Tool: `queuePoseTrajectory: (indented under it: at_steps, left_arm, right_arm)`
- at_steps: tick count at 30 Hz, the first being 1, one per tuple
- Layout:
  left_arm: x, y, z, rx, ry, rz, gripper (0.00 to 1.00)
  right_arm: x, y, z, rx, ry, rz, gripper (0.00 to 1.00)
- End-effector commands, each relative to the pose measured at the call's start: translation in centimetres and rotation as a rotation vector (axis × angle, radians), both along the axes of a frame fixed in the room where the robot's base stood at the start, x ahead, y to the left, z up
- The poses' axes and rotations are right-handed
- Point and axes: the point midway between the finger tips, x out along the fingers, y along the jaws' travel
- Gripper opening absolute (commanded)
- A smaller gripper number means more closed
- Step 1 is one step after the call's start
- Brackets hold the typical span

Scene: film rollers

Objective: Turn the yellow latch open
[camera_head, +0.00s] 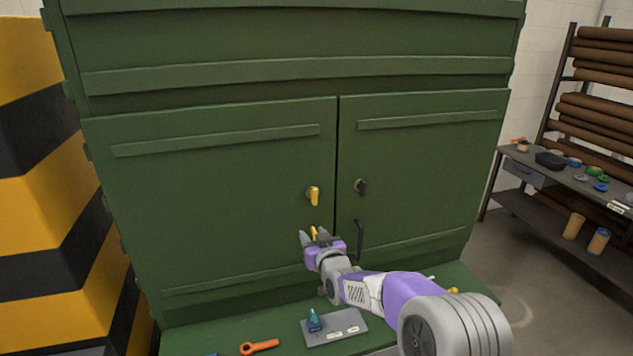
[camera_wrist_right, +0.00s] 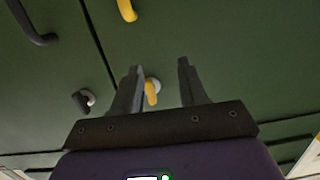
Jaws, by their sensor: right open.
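The yellow latch (camera_head: 314,196) is on the left green cabinet door, close to the seam, with its lever hanging down. My right gripper (camera_head: 314,236) is open and empty, in front of the door and below the latch in the head view. It covers part of a yellow handle. In the right wrist view, the latch (camera_wrist_right: 151,92) shows between the open fingers (camera_wrist_right: 159,68) with its round base. The fingers look apart from it; how far they are from the door is hard to tell. My left gripper is not in view.
The right door has a black latch (camera_head: 361,187) and a black handle (camera_head: 360,240). A striped barrier (camera_head: 35,225) stands left; a bench (camera_head: 560,178) stands right.

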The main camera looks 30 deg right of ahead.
Motion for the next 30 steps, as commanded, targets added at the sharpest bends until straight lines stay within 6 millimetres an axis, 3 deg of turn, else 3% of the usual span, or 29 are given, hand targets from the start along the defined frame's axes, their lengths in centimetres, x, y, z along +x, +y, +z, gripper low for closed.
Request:
queuePoseTrajectory:
  at_steps: [1, 3, 6, 11, 21, 30]
  left_arm:
    - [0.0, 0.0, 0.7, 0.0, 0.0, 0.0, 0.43]
    - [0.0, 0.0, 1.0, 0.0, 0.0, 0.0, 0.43]
    - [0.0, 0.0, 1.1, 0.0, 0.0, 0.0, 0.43]
    - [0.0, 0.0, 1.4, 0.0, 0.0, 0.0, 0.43]
    - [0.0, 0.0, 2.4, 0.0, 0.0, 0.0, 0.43]
    - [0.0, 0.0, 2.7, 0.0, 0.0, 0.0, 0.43]
  right_arm:
    - [-0.2, -1.0, 3.3, -0.014, -0.053, -0.013, 0.43]
    - [-0.5, -2.0, 5.9, -0.03, -0.101, -0.028, 0.43]
    - [-0.6, -2.8, 7.7, -0.041, -0.135, -0.04, 0.43]
    - [0.7, -3.3, 8.0, -0.046, -0.141, -0.042, 0.43]
    - [5.3, -4.3, 7.9, -0.045, -0.139, -0.041, 0.43]
    - [6.6, -4.6, 7.9, -0.042, -0.14, -0.041, 0.43]
